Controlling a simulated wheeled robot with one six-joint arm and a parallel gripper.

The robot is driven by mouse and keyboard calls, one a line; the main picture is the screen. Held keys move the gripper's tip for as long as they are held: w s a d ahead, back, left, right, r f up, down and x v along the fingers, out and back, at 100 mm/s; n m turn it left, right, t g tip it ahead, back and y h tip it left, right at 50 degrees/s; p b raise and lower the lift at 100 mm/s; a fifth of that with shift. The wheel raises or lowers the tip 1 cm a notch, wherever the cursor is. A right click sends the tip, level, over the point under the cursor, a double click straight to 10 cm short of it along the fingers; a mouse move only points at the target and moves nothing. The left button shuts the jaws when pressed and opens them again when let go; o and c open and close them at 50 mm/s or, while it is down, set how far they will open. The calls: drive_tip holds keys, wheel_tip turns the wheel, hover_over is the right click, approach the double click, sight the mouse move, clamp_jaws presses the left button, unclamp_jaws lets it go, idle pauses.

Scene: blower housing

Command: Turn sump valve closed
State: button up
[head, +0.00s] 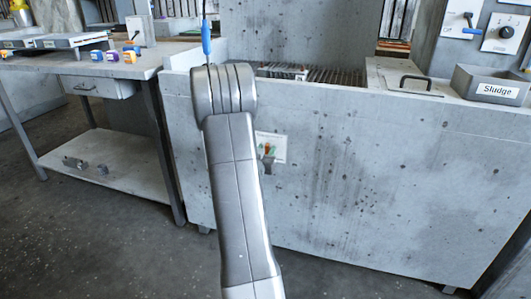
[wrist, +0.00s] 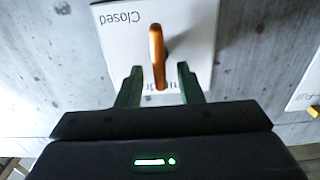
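The sump valve's orange handle (wrist: 157,58) stands out from a white label plate (wrist: 200,40) in the wrist view. The word "Closed" reads upside down at the plate's upper left; other lettering low on the plate is mostly hidden. My gripper (wrist: 160,88) is open, with one green finger on each side of the handle's near end. Gaps show between the handle and both fingers. In the head view the white plate (head: 279,147) is on the front of the concrete tank, with small orange and green spots before it, too small to tell apart. My arm hides much around it.
The concrete tank (head: 380,180) fills the middle and right. A bin labelled "Sludge" (head: 492,86) and a black handle (head: 416,82) are on top. A workbench (head: 130,64) stands left. Another white plate (wrist: 306,85) shows at right in the wrist view.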

drive_tip(key=shift+c, duration=0.4)
clamp_jaws()
drive_tip(key=shift+f+m+b, duration=0.1)
drive_tip(key=shift+m+b, duration=0.2)
drive_tip(key=shift+b, duration=0.15)
drive_tip(key=shift+d+f+m+b, duration=0.15)
drive_tip(key=shift+d+m+b, duration=0.05)
drive_tip(key=shift+m+b, duration=0.9)
drive_tip(key=m+b, duration=0.1)
drive_tip(key=m, duration=0.4)
drive_tip(key=d+f+m, duration=0.1)
drive_tip(key=m, duration=0.4)
drive_tip(key=m+b, duration=0.1)
drive_tip(key=m, duration=0.4)
drive_tip(key=shift+s+d+f+b, duration=0.15)
drive_tip(key=shift+s+b, duration=0.15)
drive_tip(key=shift+b, duration=0.05)
